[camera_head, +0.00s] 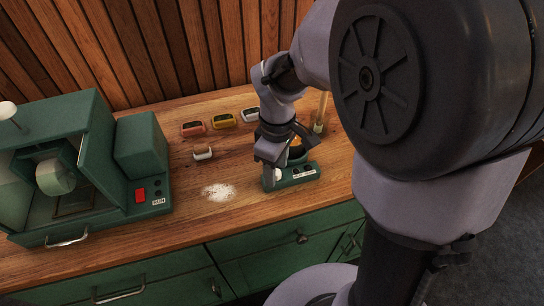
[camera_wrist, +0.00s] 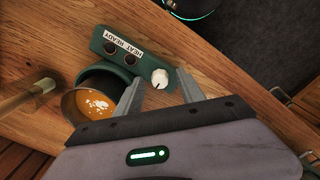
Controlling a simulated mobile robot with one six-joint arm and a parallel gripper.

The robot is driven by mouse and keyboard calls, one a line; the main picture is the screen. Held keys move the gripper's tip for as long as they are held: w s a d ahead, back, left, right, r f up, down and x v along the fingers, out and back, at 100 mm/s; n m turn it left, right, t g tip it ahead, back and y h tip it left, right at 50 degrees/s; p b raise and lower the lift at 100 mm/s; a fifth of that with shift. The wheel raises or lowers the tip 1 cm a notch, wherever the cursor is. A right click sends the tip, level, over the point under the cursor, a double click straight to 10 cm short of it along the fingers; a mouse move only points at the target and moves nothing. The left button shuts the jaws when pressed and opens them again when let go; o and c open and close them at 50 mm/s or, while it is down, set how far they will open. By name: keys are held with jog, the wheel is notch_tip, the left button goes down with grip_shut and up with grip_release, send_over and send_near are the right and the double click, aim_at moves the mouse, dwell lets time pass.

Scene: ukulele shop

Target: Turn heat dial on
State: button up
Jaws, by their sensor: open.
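The heat dial (camera_wrist: 160,78) is a white round knob on a green panel (camera_wrist: 108,48) labelled "HEAT READY", beside two dark round controls. In the wrist view my gripper (camera_wrist: 159,84) is open, with one finger on each side of the dial; I cannot tell whether either finger touches it. In the head view the dial (camera_head: 277,175) shows at the left end of the green unit (camera_head: 304,174), close beside my gripper (camera_head: 270,176). A cup (camera_wrist: 92,104) of brown liquid with a white pattern sits by the panel, partly hidden by a finger.
A larger green machine (camera_head: 60,165) with a red switch (camera_head: 140,195) stands left on the wooden counter. White powder (camera_head: 218,192) lies between it and the unit. Several small coloured holders (camera_head: 222,121) sit behind. A wooden-handled tool (camera_wrist: 28,96) is beyond the cup.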

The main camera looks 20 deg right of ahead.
grip_shut()
jog(key=m+p, duration=0.1)
jog(key=m, duration=0.4)
jog(key=shift+r, duration=0.1)
jog(key=m, duration=0.4)
jog(key=shift+m, duration=0.3)
jog(key=m, duration=1)
jog(key=shift+b, duration=0.3)
dwell(0.3)
